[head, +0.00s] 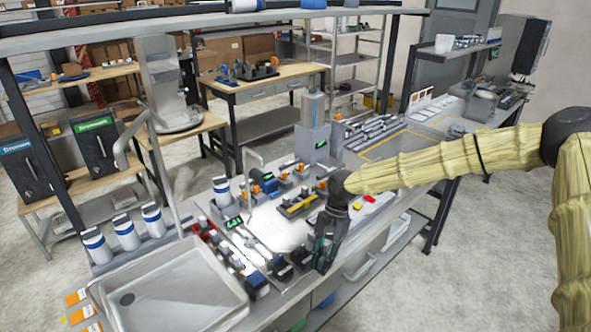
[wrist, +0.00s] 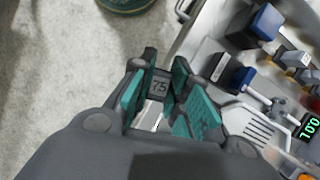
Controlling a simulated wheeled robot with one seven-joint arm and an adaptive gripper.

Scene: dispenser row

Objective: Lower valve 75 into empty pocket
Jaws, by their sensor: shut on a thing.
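Valve 75 (wrist: 159,86) shows in the wrist view as a small grey face marked 75, between the teal pads of my gripper (wrist: 163,100). My gripper is shut on it. Much of the valve's body is hidden by the fingers. In the head view my gripper (head: 327,246) points down at the front edge of the bench, right of the dark blocks there. The valve cannot be made out in that view. In the wrist view the floor lies behind the valve, with the bench edge to its right. I cannot clearly make out the empty pocket in either view.
Dark blocks (head: 280,268) stand along the bench front, left of my gripper. In the wrist view a blue-topped block (wrist: 266,22) and a green-digit display (wrist: 310,125) are to the right. A steel sink (head: 175,291) fills the bench's left end.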

